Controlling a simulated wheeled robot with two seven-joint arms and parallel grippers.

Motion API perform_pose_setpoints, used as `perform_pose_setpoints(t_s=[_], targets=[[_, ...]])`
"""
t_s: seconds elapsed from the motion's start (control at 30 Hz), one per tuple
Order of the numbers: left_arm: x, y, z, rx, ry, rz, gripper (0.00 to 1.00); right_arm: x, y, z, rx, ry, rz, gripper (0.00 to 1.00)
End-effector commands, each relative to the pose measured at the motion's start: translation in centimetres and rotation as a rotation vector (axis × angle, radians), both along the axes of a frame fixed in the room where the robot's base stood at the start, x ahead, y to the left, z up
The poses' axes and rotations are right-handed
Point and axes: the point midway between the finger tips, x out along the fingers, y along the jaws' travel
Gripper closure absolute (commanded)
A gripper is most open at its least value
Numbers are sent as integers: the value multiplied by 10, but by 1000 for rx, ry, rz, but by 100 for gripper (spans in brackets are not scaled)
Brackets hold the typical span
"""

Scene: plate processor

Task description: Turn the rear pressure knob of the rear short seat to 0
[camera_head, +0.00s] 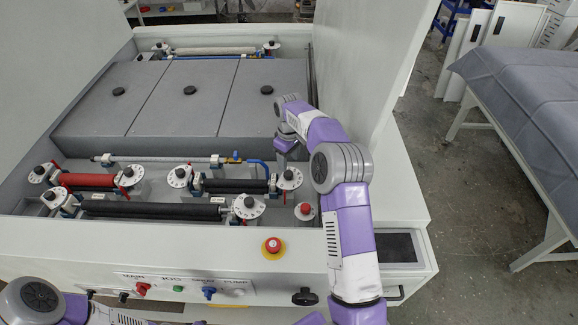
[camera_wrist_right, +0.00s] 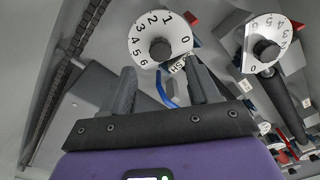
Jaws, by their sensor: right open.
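A white numbered dial with a black knob (camera_wrist_right: 160,49) shows in the right wrist view, just beyond my right gripper's fingertips (camera_wrist_right: 160,76). It looks like the dial at the right end of the short black roller (camera_head: 290,178) in the head view. A label starting "SH" is partly visible beside it; its pointer mark is too small to read. My right gripper is open, its fingers apart with nothing between them, and not touching the knob. In the head view it (camera_head: 287,143) hangs behind that dial. My left gripper is out of view; only my left arm shows at bottom left.
Another dial (camera_wrist_right: 267,48) is close to the right in the wrist view. The head view shows a red roller (camera_head: 88,180), a long black roller (camera_head: 150,210), grey covers (camera_head: 185,95), a red emergency button (camera_head: 272,246) and a white side wall (camera_head: 365,60) near my right arm.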

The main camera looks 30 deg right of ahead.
Motion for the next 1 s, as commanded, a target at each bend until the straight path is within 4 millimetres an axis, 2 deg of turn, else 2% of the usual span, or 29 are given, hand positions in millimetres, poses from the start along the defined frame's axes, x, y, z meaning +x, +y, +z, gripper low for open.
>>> perform_pose_setpoints(t_s=[0.1, 0.4, 0.57, 0.67, 1.0], targets=[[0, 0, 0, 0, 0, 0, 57, 0, 0, 6, 0, 0, 0, 40], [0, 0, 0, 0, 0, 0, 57, 0, 0, 7, 0, 1, -3, 40], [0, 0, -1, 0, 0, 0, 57, -1, 1, 6, 0, 3, -113, 40], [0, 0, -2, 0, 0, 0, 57, -1, 2, 5, 0, 6, -299, 40], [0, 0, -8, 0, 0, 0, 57, -2, 4, 4, -2, 6, -1159, 40]])
